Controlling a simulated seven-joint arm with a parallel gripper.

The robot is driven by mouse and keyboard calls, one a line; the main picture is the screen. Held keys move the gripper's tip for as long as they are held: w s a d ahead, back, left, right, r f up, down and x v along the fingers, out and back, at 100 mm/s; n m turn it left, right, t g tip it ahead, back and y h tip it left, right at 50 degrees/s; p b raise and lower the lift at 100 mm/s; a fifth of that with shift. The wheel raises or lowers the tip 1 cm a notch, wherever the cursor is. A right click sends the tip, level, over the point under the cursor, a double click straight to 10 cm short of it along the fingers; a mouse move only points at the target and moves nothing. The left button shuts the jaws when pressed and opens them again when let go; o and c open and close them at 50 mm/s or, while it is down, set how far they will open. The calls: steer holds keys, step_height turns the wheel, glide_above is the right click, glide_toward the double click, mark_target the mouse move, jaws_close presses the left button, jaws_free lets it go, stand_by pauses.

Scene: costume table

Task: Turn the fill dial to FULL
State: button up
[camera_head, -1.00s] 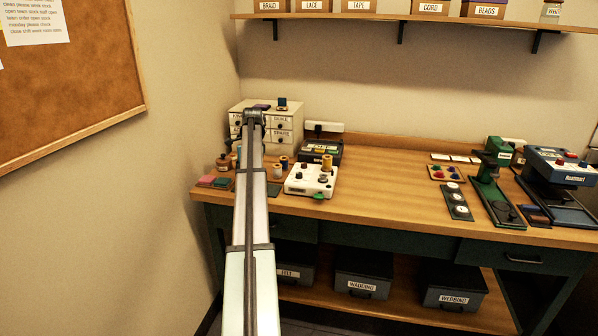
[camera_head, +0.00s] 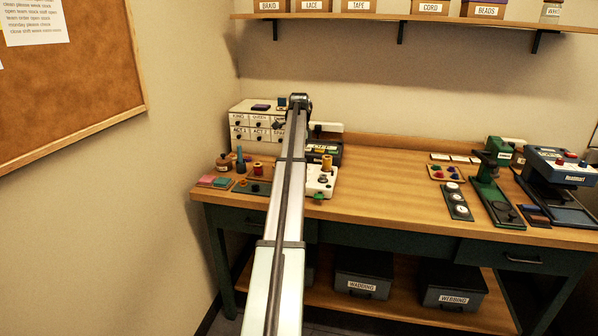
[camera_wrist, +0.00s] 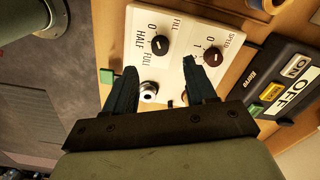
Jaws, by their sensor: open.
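The fill dial (camera_wrist: 159,45) is a black knob on a white panel (camera_wrist: 178,28) in the wrist view, with 0, HALF and FULL printed around it. Its pointer is too small to read for certain. My gripper (camera_wrist: 158,68) is open and empty, with one dark finger on each side of the space just below the dial. I see no contact with the dial. A brown speed dial (camera_wrist: 213,57) sits to the right on the same panel, near the right fingertip. In the head view the white unit (camera_head: 322,183) is partly hidden by my arm.
A dark ON/OFF box (camera_wrist: 272,75) is at the right in the wrist view. A white drawer cabinet (camera_head: 248,128) stands behind at the left. The middle of the table (camera_head: 390,185) is clear.

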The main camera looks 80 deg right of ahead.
step_height(320, 180, down, 7)
steer(key=shift+f, duration=0.15)
stand_by(0.4)
jaws_close()
stand_by(0.4)
